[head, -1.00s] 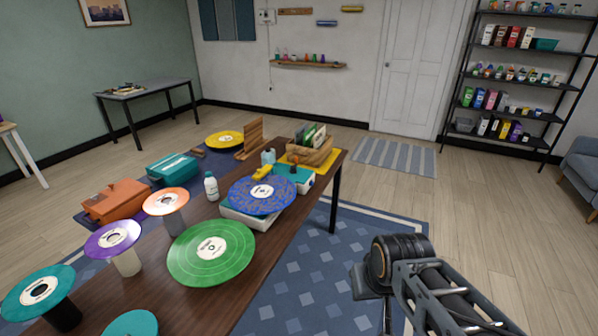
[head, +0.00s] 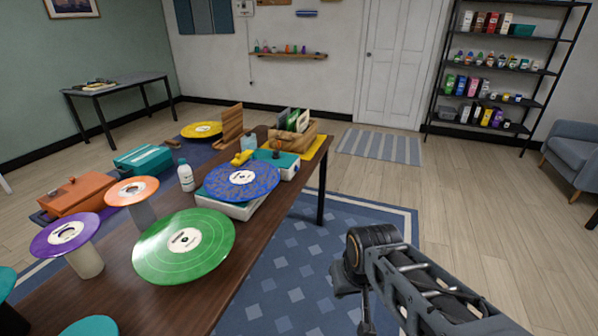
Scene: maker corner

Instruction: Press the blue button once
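I cannot make out a blue button for certain in the head view. A blue patterned record (head: 241,181) lies on a white player-like box (head: 228,206) on the brown table (head: 262,232). Behind it is a teal and white box (head: 283,164) with a small dark knob on top; a button there is too small to tell. My arm shows at the lower right, beside the table and apart from it. My gripper's fingertips are not visible.
Floor right of the table is clear, with a blue rug (head: 304,265).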

